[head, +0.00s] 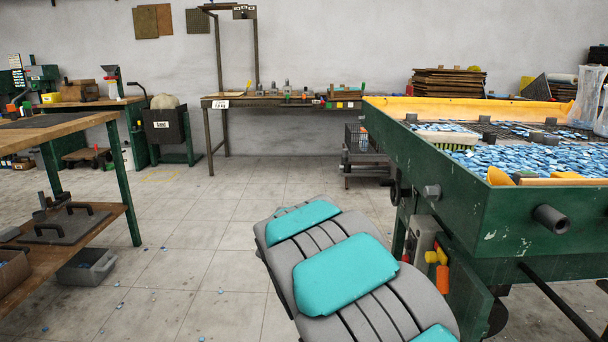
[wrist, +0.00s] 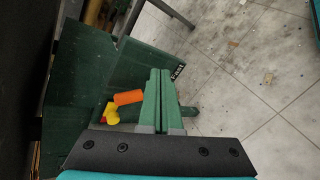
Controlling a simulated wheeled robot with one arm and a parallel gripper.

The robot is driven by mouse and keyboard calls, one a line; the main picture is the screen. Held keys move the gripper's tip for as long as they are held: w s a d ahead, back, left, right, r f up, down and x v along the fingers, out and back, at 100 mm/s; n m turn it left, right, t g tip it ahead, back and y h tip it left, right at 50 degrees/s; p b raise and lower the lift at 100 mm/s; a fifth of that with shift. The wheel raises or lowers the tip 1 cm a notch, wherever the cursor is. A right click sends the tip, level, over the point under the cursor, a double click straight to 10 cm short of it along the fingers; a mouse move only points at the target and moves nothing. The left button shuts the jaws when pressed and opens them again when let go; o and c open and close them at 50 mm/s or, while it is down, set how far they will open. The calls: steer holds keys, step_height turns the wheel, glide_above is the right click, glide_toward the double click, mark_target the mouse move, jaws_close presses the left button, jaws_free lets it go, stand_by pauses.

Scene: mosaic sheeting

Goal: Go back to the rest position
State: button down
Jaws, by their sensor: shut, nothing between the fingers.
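My gripper (wrist: 160,75) shows in the wrist view with its two green fingers together and nothing between them. It points down past the green machine's side, above the grey tiled floor. An orange and yellow handle (wrist: 127,98) shows just left of the fingers, apart from or behind them; I cannot tell the gap. In the head view my grey and teal arm reaches in from the bottom, and the gripper itself is hidden.
A green machine (head: 480,215) with a bed of blue mosaic pieces (head: 510,160) stands close on the right. A wooden workbench (head: 60,130) stands at left, with a grey bin (head: 88,268) below. A back bench (head: 270,100) lines the wall. The tiled floor between is mostly clear.

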steer(key=s+d+m+g+y, duration=0.2)
steer(key=s+d+y, duration=0.1)
steer(key=s, duration=0.7)
steer(key=s+a+f+m+y, duration=0.1)
steer(key=s+a+y, duration=0.3)
steer(key=s, duration=0.7)
steer(key=s+a+f+m+y, duration=0.1)
steer(key=s+a+y, duration=0.4)
steer(key=s, duration=0.6)
steer(key=shift+a+f+m+t, duration=0.4)
steer(key=shift+a+f, duration=0.2)
steer(key=shift+a, duration=0.5)
